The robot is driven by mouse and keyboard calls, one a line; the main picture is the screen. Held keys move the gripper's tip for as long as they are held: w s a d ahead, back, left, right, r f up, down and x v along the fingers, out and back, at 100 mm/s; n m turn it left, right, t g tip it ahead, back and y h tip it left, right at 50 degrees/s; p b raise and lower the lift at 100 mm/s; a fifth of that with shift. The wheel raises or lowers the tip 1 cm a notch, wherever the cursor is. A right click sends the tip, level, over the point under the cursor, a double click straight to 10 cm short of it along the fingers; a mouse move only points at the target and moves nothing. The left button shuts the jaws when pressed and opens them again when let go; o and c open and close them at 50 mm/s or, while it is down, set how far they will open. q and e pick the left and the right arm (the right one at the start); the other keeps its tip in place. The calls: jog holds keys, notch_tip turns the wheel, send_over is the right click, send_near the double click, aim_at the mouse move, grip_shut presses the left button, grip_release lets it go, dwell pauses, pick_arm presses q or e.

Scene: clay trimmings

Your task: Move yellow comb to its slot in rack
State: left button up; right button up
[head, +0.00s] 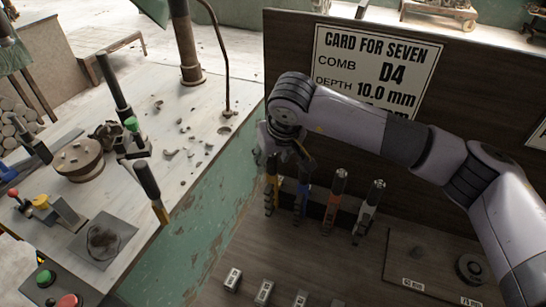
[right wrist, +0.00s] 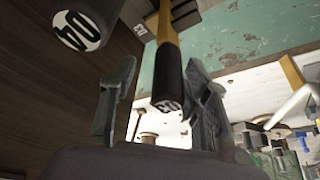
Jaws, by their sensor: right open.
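A yellow comb (head: 272,184) stands at the left end of the row at the dark rack, its upper end hidden by my right gripper. My right gripper (head: 287,158) reaches down over it. The rack panel (head: 345,160) stands behind the row. My left gripper is not in view.
Blue (head: 304,193), orange (head: 334,200) and dark-handled pale (head: 370,205) combs stand close by on the right. Another dark-handled yellow tool (head: 152,190) is at the left bench edge. Small labelled blocks (head: 264,292) lie in front. The board (head: 225,262) between is clear.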

jog(key=v, duration=1.2)
jog(key=shift+s+f, duration=0.1)
jog(key=shift+f, duration=0.05)
dwell(0.3)
